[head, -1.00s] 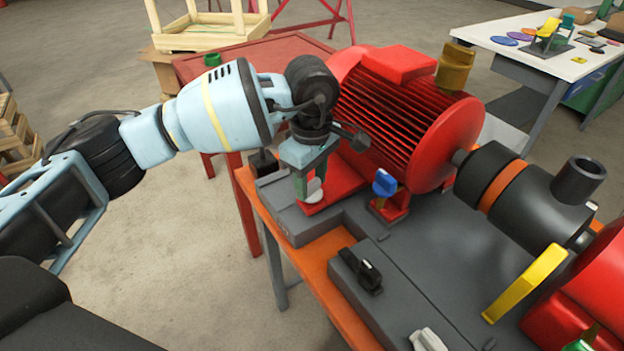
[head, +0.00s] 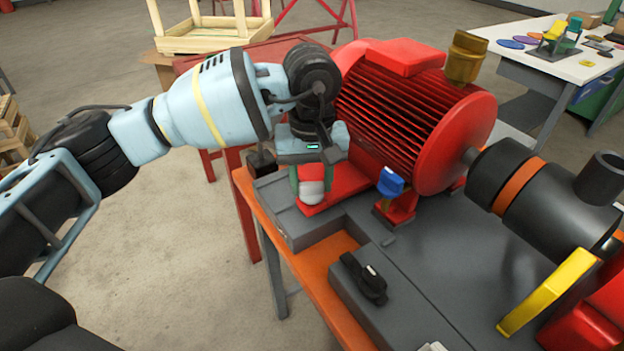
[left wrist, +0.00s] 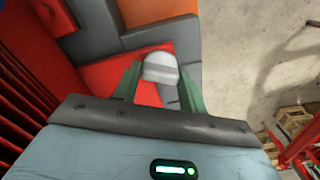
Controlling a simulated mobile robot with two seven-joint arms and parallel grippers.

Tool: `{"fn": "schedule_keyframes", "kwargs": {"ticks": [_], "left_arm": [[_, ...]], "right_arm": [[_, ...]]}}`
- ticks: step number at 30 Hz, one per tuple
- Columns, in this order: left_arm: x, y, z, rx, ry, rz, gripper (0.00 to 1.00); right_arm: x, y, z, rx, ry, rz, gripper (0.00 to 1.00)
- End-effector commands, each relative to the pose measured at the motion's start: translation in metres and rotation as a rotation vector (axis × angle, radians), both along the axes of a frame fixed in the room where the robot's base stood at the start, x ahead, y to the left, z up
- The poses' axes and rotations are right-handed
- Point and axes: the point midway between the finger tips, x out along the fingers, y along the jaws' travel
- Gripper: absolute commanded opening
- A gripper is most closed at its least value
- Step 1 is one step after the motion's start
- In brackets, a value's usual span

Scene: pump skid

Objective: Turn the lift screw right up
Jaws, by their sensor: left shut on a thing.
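A white-grey knob (head: 312,188), which I take for the lift screw's head, sits over the red motor foot (head: 345,182) at the near left end of the motor. My left gripper (head: 311,184) reaches down from above with its green fingers on both sides of the knob and is shut on it. In the left wrist view the knob (left wrist: 160,68) lies between the fingertips (left wrist: 160,80). The screw's shaft below the knob is hidden. My right gripper is not in view.
The red finned motor (head: 410,115) stands close to the right of my left gripper. A blue-headed part (head: 390,182) stands on another red foot. Open floor lies to the left.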

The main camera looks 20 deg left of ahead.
Motion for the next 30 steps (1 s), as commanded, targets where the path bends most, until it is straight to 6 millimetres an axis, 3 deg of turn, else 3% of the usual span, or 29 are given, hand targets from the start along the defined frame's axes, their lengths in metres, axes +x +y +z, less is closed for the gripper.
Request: {"fn": "schedule_keyframes", "kwargs": {"ticks": [20,21,26,30], "left_arm": [[-0.0002,-0.0004,0.0003,-0.001,0.0,-0.07,0.19],[-0.0002,-0.0004,0.0003,-0.001,0.0,-0.07,0.43],[-0.0003,-0.0004,0.0002,0.0,0.0,-0.069,0.64],[-0.0002,-0.0003,0.0001,0.0,0.0,-0.068,0.64]], "right_arm": [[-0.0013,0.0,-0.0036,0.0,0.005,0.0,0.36],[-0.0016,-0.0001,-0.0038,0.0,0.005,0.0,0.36],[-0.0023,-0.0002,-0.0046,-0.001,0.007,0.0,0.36],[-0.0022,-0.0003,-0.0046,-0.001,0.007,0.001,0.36]]}}
